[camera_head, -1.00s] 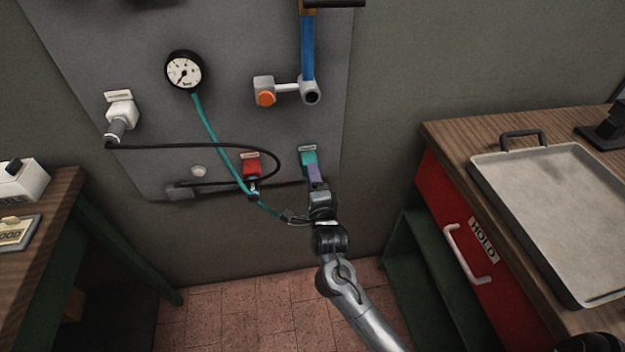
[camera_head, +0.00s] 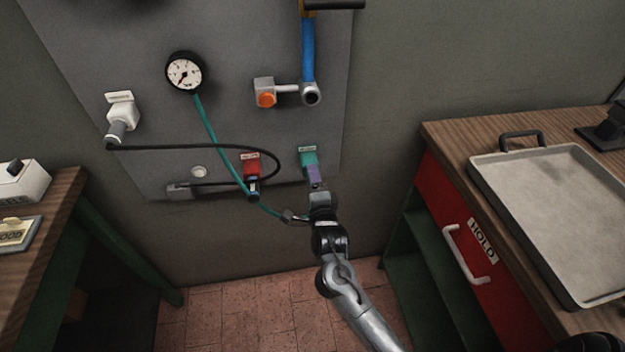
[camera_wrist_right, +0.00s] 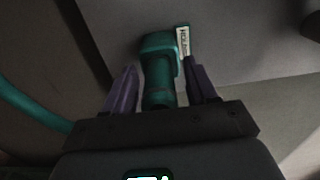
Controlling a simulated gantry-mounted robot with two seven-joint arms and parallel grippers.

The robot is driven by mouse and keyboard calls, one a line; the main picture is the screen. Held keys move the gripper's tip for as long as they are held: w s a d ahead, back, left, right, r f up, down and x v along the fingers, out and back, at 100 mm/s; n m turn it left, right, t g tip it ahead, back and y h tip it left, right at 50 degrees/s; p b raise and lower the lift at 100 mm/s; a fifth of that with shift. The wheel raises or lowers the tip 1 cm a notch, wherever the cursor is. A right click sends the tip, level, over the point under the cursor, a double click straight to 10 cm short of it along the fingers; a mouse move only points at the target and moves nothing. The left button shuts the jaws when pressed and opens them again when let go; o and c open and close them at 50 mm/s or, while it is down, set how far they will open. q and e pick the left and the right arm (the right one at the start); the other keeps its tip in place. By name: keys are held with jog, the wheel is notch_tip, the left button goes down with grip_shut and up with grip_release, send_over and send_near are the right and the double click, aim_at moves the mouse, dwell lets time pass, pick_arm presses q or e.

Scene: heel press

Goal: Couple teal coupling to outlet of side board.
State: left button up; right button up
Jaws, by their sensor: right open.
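The teal outlet (camera_head: 308,158) is a small block with a label, low on the grey side board (camera_head: 230,60). My right gripper (camera_head: 315,175) is just below it, with purple fingers pointing up at it. In the right wrist view the fingers stand open and apart, on either side of a teal cylinder (camera_wrist_right: 160,92), which looks like the teal coupling. It lines up with the teal outlet block (camera_wrist_right: 160,52); I cannot tell whether it is fully seated. The teal hose (camera_head: 212,128) runs from the gauge down behind my right wrist. My left gripper is out of view.
A red outlet (camera_head: 251,166) with a dark coupling and a white outlet (camera_head: 121,113) are on the board. A black hose (camera_head: 200,148) loops across it. A bench with a grey tray (camera_head: 545,205) stands right; another bench (camera_head: 45,215) stands left.

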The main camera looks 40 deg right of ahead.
dwell(0.5)
grip_shut()
dwell(0.3)
jog(key=shift+s, duration=0.1)
jog(key=shift+p+v, duration=1.7)
jog(key=shift+v, duration=1.2)
jog(key=shift+a, duration=0.1)
